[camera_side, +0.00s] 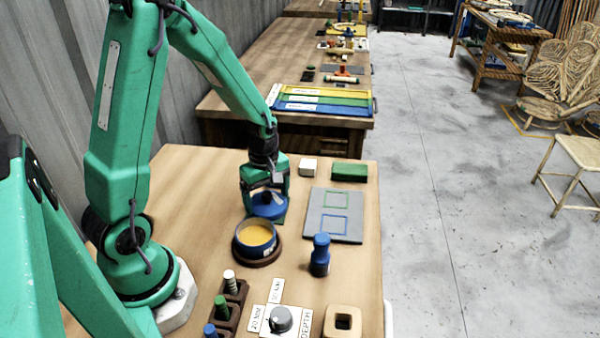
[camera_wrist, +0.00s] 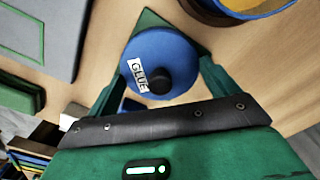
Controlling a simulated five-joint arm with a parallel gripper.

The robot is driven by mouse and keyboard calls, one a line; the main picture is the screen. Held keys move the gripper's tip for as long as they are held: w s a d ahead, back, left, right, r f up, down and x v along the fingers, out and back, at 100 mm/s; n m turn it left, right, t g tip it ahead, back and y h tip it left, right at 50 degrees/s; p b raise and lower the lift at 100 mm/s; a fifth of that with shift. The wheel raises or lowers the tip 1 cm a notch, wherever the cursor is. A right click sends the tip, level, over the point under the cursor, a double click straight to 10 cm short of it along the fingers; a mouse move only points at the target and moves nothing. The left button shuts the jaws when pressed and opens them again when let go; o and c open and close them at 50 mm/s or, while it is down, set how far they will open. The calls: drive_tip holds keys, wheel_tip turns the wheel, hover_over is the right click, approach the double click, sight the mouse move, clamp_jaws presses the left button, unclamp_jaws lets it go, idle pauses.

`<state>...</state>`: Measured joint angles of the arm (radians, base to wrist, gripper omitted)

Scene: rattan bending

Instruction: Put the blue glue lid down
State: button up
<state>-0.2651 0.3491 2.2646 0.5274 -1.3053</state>
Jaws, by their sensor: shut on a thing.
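The blue glue lid (camera_side: 268,211) is round, with a "GLUE" label and a dark knob in the wrist view (camera_wrist: 157,57). My gripper (camera_side: 266,197) is shut on it, one finger on each side in the wrist view. A green square pad (camera_wrist: 150,19) shows under the lid, its corners sticking out. I cannot tell whether the lid touches the pad. The open blue glue pot (camera_side: 240,247), with yellow-orange glue inside, stands on a brown round base just in front of the lid in the side view. A bit of the pot shows at the top right of the wrist view (camera_wrist: 278,12).
A grey board (camera_side: 333,228) with green and blue outlines lies right of the lid. A blue knobbed tool (camera_side: 320,256) stands near the pot. A white block (camera_side: 308,167) and a green block (camera_side: 349,172) sit behind. Pegs in brown holders (camera_side: 229,307) stand in front.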

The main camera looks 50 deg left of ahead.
drive_tip(key=o, duration=0.8)
drive_tip(key=shift+c, duration=0.2)
drive_tip(key=shift+r, duration=0.1)
wheel_tip(320, 180, up, 12)
drive_tip(key=shift+r, duration=0.15)
idle(0.5)
wheel_tip(320, 180, up, 6)
drive_tip(key=m+t, duration=0.2)
drive_tip(key=m, duration=0.5)
hover_over(267, 196)
drive_tip(key=s+d, duration=0.3)
drive_tip(key=d, duration=0.1)
drive_tip(key=s+d+r+m+t, duration=0.3)
drive_tip(key=s+m, duration=0.4)
drive_tip(key=m, duration=0.4)
drive_tip(key=shift+d+r+t, duration=0.3)
drive_tip(key=shift+d+r, duration=0.2)
drive_tip(key=shift+r, duration=0.25)
